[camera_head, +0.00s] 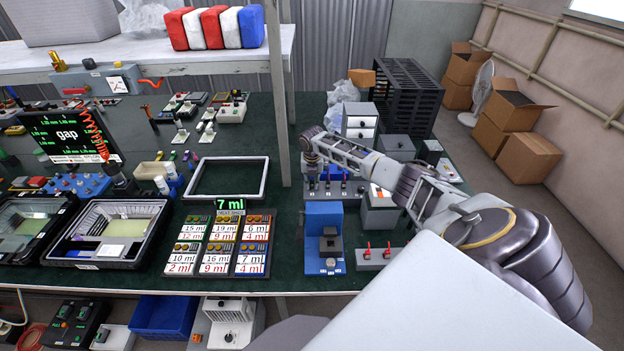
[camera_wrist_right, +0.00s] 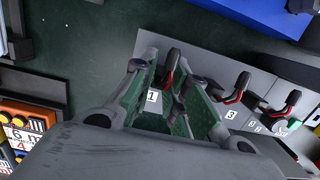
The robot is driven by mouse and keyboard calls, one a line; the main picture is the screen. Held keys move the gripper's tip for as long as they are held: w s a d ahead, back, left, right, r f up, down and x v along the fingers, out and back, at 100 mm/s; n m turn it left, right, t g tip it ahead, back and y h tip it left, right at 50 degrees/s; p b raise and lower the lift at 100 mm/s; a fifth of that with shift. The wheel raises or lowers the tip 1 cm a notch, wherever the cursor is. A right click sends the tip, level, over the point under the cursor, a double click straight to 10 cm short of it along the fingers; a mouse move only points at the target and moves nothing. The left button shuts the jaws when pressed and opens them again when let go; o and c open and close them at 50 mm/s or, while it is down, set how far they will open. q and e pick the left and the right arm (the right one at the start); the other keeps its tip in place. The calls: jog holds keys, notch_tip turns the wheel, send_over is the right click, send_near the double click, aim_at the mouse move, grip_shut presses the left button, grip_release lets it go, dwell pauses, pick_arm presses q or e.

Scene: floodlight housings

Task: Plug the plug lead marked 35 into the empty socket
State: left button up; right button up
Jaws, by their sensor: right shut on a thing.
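No 35 is readable, and I cannot make out the empty socket. My left gripper is not in view.
More black and red looped parts (camera_wrist_right: 240,88) stand along the grey plates, one by a label 3. A blue block (camera_head: 324,225) and a unit with red switches (camera_head: 387,255) are at the bench's near side. A dark crate (camera_head: 408,92) stands behind. An empty frame (camera_head: 228,160) lies left.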

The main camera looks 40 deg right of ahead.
jog(key=shift+f, duration=0.1)
jog(key=o, duration=0.9)
notch_tip(320, 180, up, 12)
jog(key=s+a, duration=0.1)
dwell(0.5)
dwell(0.4)
jog(key=shift+s+a+f, duration=0.1)
jog(key=shift+f, duration=0.05)
